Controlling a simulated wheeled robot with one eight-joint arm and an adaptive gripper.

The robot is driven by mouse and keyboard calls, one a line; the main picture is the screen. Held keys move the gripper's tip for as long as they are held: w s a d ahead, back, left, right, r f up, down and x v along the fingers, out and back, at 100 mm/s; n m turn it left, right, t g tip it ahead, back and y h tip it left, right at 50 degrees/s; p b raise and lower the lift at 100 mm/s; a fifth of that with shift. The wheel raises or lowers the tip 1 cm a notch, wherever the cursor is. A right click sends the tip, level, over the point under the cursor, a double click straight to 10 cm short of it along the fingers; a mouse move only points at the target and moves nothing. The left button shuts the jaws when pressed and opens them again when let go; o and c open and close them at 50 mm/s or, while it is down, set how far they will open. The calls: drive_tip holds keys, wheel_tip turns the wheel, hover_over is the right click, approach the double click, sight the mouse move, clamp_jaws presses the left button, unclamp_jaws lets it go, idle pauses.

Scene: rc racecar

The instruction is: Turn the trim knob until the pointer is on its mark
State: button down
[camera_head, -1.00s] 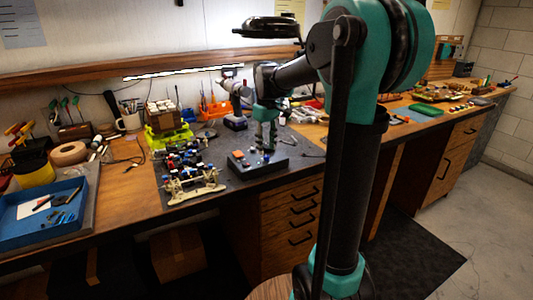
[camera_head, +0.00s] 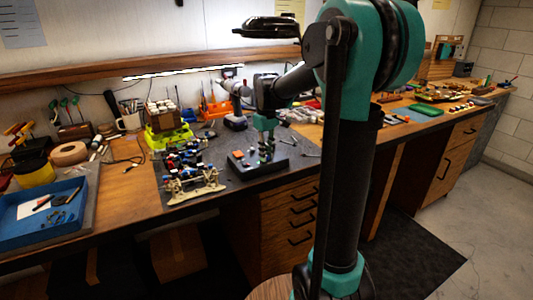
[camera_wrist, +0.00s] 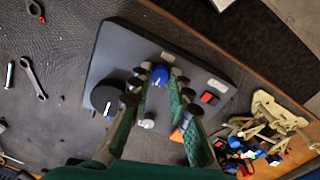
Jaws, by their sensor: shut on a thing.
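A dark grey control box (camera_head: 245,172) lies on the bench mat; it also fills the middle of the wrist view (camera_wrist: 120,50). On it, a blue knob (camera_wrist: 160,75) sits between the tips of my gripper (camera_wrist: 160,72), which is shut on it. My gripper (camera_head: 266,155) points down at the box in the head view. A larger black knob (camera_wrist: 105,97) with a white pointer line is left of the fingers in the wrist view. The blue knob's sides are partly hidden by the fingertips, and I cannot tell whether its pointer is on a mark.
A red switch (camera_wrist: 208,97) and small pale labels (camera_wrist: 217,86) are on the box. A tan-framed car chassis (camera_head: 195,185) stands left of the box in the head view. Wrenches (camera_wrist: 35,80) lie on the mat. The bench's front edge is close to the box.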

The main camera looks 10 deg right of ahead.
drive_tip(key=shift+n, duration=3)
drive_tip(key=c, duration=1.4)
unclamp_jaws()
wheel_tip(320, 180, up, 12)
